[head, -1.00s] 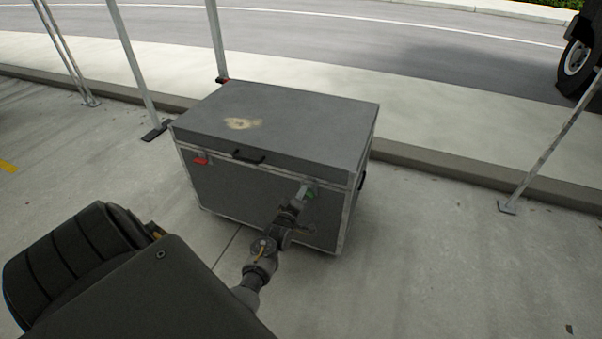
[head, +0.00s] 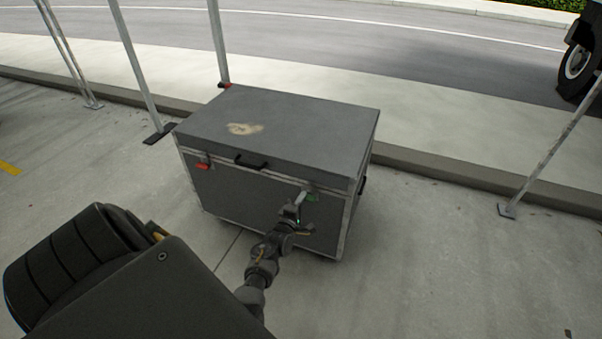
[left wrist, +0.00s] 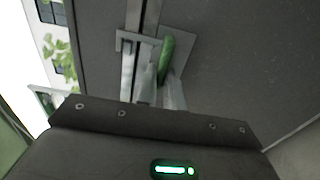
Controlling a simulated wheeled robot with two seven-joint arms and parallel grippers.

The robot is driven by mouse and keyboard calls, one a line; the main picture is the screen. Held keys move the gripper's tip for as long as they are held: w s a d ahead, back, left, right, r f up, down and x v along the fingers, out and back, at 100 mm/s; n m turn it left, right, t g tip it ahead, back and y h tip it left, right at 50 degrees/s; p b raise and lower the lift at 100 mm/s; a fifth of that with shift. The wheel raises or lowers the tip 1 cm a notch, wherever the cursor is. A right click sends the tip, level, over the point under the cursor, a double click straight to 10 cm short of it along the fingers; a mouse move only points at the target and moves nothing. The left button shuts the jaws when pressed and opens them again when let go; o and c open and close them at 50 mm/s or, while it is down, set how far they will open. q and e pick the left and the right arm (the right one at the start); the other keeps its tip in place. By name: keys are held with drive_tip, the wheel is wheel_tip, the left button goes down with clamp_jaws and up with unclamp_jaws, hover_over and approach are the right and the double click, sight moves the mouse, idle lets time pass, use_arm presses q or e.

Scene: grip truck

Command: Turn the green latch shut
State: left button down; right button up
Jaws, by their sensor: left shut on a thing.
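A grey case (head: 255,203) with pale metal edges stands on the pavement, its lid (head: 300,128) down. The green latch (head: 312,197) is on the right part of its near side, just below the lid seam. In the left wrist view the green latch (left wrist: 166,58) is a narrow green handle on a metal plate. My left gripper (head: 299,203) reaches it from the front and is shut on it. Its fingers (left wrist: 152,80) show beside and below the handle in the left wrist view and partly hide its lower end. My right gripper is not in view.
A red latch (head: 203,166) sits at the left of the same side, with a black handle (head: 251,161) between. Metal poles (head: 137,75) stand behind left, another pole (head: 552,140) at right. Open pavement lies right of the case.

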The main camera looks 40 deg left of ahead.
use_arm(q)
drive_tip(key=c, duration=1.5)
unclamp_jaws()
drive_tip(key=p+v, duration=0.2)
drive_tip(key=v, duration=0.9)
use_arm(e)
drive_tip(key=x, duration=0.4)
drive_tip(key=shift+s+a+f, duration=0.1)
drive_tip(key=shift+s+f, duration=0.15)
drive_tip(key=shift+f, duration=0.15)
